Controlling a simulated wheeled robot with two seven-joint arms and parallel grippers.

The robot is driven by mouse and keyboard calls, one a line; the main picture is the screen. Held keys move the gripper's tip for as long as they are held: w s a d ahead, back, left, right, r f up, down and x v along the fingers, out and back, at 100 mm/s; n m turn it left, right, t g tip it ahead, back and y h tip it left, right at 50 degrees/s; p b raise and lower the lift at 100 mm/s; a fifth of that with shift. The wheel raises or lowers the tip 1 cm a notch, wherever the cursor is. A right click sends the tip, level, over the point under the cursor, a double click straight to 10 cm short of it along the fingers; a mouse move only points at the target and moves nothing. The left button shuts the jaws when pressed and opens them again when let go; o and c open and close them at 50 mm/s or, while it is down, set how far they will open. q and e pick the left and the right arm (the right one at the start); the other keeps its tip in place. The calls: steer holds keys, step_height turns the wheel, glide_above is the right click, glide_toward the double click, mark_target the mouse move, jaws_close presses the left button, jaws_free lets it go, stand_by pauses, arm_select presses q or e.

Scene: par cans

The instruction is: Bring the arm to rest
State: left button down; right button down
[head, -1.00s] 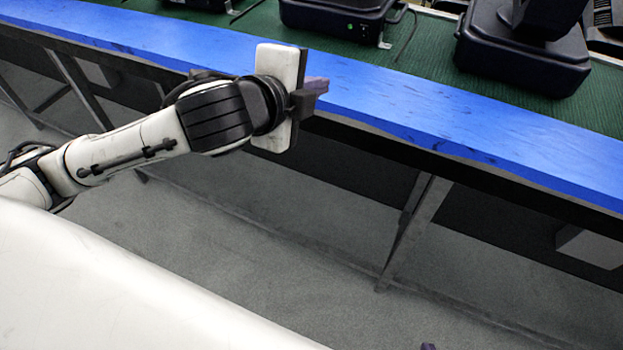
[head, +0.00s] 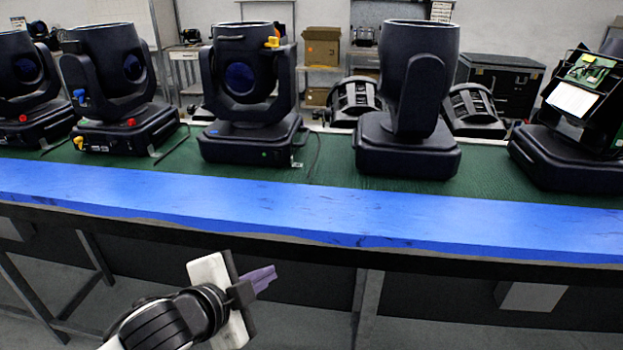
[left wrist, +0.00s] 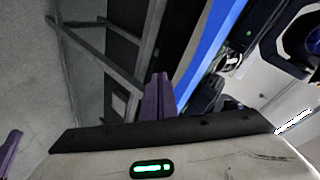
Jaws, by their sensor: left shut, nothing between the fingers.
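My left gripper (head: 268,276) is at the lower middle of the head view, in front of the bench and below its blue edge. Its purple fingers are shut together with nothing between them, and it touches nothing that I can see. The fingers (left wrist: 157,96) also show in the left wrist view, pointing up the picture past the bench frame. A purple tip shows at the left edge of the left wrist view, probably my right gripper (left wrist: 9,152). Its jaws cannot be made out. The head view does not show my right gripper.
The bench with a blue front edge (head: 400,222) and green top runs across the head view. Several dark moving-head lights (head: 249,80) stand on it. An opened unit with a green circuit board (head: 590,70) is at the right.

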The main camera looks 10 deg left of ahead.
arm_select(q)
steer(key=s+f+n+g, duration=0.1)
steer(key=s+f+n, duration=0.3)
steer(key=f, duration=0.5)
steer(key=s+f+n+g, duration=0.1)
steer(key=s+f+n, duration=0.25)
steer(key=f, duration=0.45)
steer(key=s+a+f+n, duration=0.1)
steer(key=s+f+n, duration=0.1)
steer(key=s+f, duration=0.3)
steer(key=s+a+f+n+y, duration=0.1)
steer(key=s+a+f+n, duration=0.1)
steer(key=s+f, duration=0.4)
steer(key=shift+s+n+g, duration=0.3)
steer(key=shift+s+n, duration=0.25)
steer(key=shift+s, duration=0.7)
arm_select(e)
steer(key=shift+s+d+f, duration=0.2)
steer(key=shift+s+f, duration=0.1)
steer(key=shift+f, duration=0.1)
